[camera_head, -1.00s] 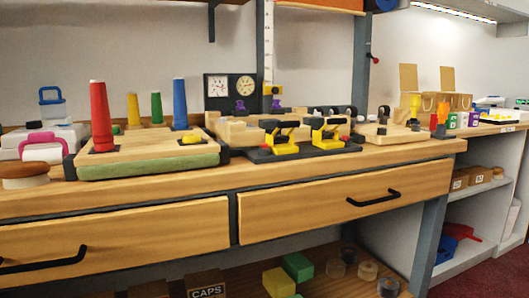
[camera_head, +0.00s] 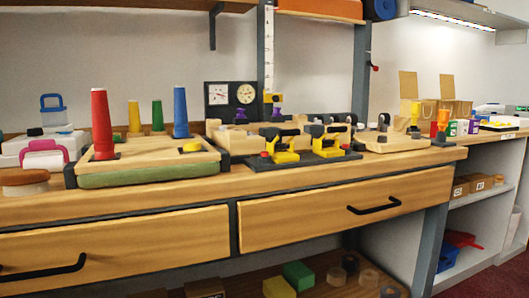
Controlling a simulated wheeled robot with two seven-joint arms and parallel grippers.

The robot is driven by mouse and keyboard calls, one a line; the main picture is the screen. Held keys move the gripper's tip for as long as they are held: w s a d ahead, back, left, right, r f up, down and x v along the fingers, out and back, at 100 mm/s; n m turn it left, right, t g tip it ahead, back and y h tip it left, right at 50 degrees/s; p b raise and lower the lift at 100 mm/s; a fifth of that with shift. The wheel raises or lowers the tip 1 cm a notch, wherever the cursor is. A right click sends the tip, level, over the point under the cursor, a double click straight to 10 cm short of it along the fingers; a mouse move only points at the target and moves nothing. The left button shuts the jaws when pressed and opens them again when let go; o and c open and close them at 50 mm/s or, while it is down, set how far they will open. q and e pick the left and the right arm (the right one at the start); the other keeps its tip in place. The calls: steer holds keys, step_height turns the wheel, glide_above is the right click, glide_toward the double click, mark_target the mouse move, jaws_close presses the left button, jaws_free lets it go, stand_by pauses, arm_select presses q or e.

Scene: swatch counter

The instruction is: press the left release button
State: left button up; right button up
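Two yellow-and-black clamp-like devices stand on a dark base (camera_head: 312,160) on the wooden counter, the left one (camera_head: 286,155) and the right one (camera_head: 328,146). I cannot tell for sure which part is the left release button. A round yellow piece (camera_head: 192,146) also sits on the wooden board (camera_head: 145,166) to the left. Neither of my grippers is in view.
A red cone (camera_head: 102,125) and a blue cone (camera_head: 180,112) stand upright on the board. Two dials (camera_head: 231,94) are behind the devices. Drawers with black handles (camera_head: 374,205) run below the counter. The counter's front edge lies between me and the devices.

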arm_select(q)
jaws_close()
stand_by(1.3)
